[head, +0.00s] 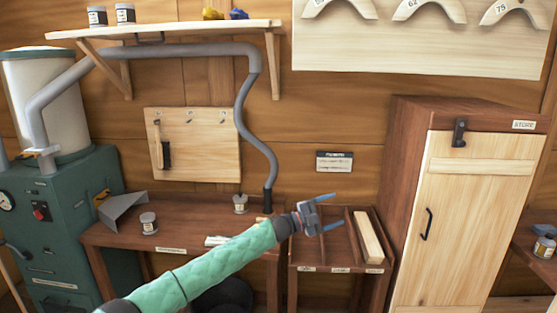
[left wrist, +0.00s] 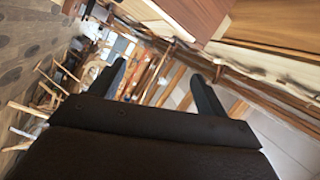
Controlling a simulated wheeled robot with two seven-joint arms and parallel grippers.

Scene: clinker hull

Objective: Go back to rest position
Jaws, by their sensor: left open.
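My left arm, in a green padded sleeve, reaches up from the bottom of the head view. My left gripper (head: 326,213) is open and empty, with its blue-looking fingers apart. In the head view it appears in front of the slotted rack beside the workbench. In the left wrist view the two dark fingers (left wrist: 160,80) stand wide apart with nothing between them. My right gripper is in neither view.
A workbench (head: 190,212) with small jars stands behind my arm. A slotted rack (head: 333,255) holds a pale wooden block (head: 368,238). A tall wooden cabinet (head: 470,215) stands at right. A green machine (head: 70,210) with a grey hose (head: 190,50) is at left.

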